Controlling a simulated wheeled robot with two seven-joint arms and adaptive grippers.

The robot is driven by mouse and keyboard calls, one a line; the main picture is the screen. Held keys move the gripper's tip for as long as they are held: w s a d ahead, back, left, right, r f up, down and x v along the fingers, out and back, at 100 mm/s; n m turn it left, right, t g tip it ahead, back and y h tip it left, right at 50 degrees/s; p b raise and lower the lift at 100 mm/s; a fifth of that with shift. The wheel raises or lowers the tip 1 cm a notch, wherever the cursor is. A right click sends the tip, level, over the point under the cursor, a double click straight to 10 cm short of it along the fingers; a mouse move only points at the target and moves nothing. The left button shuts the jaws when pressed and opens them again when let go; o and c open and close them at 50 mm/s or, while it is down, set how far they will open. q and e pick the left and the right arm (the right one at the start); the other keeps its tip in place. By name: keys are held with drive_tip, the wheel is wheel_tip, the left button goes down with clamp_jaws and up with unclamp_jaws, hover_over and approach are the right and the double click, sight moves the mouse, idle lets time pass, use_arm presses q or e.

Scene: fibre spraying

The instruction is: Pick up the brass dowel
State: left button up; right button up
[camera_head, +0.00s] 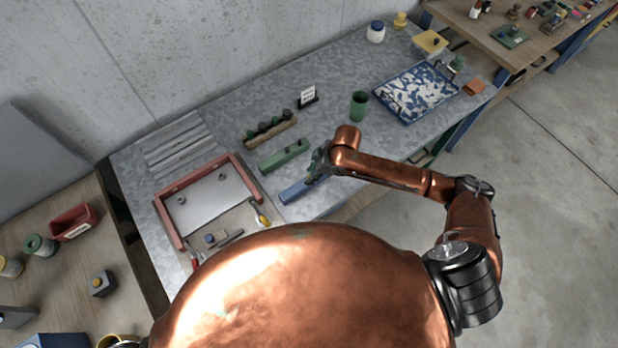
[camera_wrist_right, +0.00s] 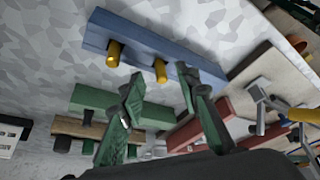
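A blue block (camera_wrist_right: 150,42) holds two brass dowels, one at the left (camera_wrist_right: 114,54) and one at the right (camera_wrist_right: 160,70). The dowels stand out of its face in the right wrist view. In the head view the blue block (camera_head: 294,193) lies near the table's front edge, and the dowels cannot be made out. My right gripper (camera_head: 318,164) hovers at the far right end of the block. In the right wrist view its green fingers (camera_wrist_right: 164,90) are spread apart with nothing between them; the dowels appear beyond the fingertips. My left gripper is not in view.
A green block (camera_head: 284,155) and a wooden rack (camera_head: 270,131) with dark knobs lie behind the blue block. A red-framed tray (camera_head: 169,222) is to the left. A green cup (camera_head: 359,106) and a blue-rimmed tray (camera_head: 377,94) are to the right.

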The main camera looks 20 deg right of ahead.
drive_tip(key=shift+s+a+f, duration=0.1)
drive_tip(key=shift+f, duration=0.1)
drive_tip(key=shift+c, duration=0.4)
clamp_jaws()
